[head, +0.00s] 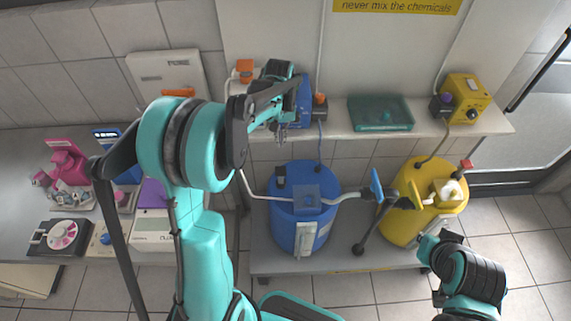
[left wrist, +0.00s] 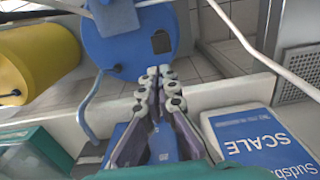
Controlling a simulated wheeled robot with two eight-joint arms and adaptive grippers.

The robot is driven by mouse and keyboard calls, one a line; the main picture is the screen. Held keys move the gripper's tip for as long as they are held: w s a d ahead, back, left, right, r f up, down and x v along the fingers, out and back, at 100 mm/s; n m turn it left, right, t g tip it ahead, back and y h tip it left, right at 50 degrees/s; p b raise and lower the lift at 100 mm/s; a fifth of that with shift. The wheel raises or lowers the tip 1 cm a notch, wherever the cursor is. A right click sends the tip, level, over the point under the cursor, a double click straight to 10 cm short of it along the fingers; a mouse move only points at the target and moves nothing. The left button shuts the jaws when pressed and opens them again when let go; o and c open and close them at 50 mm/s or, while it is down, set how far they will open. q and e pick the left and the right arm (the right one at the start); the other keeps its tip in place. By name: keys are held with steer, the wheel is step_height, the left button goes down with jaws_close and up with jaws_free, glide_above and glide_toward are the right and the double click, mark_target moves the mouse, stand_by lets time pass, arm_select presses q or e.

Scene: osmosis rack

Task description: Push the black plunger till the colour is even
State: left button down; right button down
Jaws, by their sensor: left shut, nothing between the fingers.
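The blue drum (head: 285,215) stands on the lower shelf, with a small black part (head: 281,176) on its top. That dark part also shows on the drum in the left wrist view (left wrist: 161,41). I cannot tell for certain whether it is the black plunger. The colour of any liquid is not visible. My left gripper (head: 281,137) is at the upper shelf's front edge, above and apart from the drum. In the left wrist view its fingertips (left wrist: 158,72) are together and empty. My right gripper cannot be made out.
The yellow drum (head: 405,225) stands right of the blue one. A blue box (head: 305,101), a green tray (head: 365,122) and a yellow box (head: 463,87) sit on the upper shelf. A white hose (head: 345,197) and a blue paddle (head: 376,185) are between the drums.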

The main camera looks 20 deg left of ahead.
mark_target(281, 171)
arm_select(q)
step_height(281, 171, down, 14)
steer(key=b, duration=0.4)
stand_by(0.3)
step_height(281, 171, down, 5)
steer(key=b, duration=0.4)
steer(key=shift+f, duration=0.15)
steer(key=shift+s, duration=0.15)
